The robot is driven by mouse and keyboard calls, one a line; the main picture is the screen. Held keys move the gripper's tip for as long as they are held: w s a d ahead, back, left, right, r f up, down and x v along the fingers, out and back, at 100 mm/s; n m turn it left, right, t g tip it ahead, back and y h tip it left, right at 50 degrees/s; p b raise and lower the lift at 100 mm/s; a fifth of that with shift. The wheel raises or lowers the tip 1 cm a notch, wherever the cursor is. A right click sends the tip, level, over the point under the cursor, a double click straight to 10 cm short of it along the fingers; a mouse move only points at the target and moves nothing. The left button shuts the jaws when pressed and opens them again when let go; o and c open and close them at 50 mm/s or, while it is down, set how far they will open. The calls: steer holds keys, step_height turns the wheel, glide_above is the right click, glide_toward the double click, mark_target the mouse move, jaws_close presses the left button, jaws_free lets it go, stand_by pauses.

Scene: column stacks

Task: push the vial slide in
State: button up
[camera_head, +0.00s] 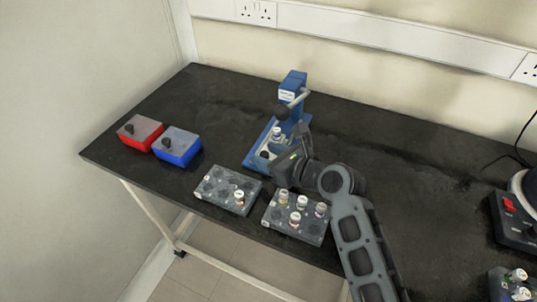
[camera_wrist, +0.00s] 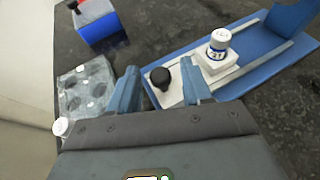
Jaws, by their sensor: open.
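The blue press (camera_head: 292,88) stands at the back middle of the black table, with its base extending toward the front left. Its white slide (camera_wrist: 180,94) lies between rails in the wrist view and has a black knob (camera_wrist: 160,77) at its near end. A white-capped vial (camera_wrist: 218,44) stands upright on the slide's block; it also shows in the head view (camera_head: 277,132). My gripper (camera_wrist: 160,82) is open and empty, with the knob showing between its fingers. I cannot tell whether it touches the knob. My arm hides part of the press base in the head view.
A grey rack (camera_head: 222,181) with one vial and another rack (camera_head: 283,220) with several vials sit at the front edge. Red (camera_head: 140,132) and blue (camera_head: 177,146) boxes stand at left. A dark device (camera_head: 512,222) stands at far right. The table's right middle is clear.

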mark_target(283, 138)
jaws_close()
stand_by(0.4)
steer(key=w+d, duration=0.1)
steer(key=w, duration=0.1)
steer(key=w+d, duration=0.1)
steer(key=w, duration=0.2)
steer(key=w+d+b, duration=0.1)
steer(key=w, duration=0.2)
steer(key=shift+f, duration=0.1)
steer(key=shift+w+d, duration=0.1)
steer(key=shift+w, duration=0.05)
jaws_free()
steer(key=shift+w, duration=0.1)
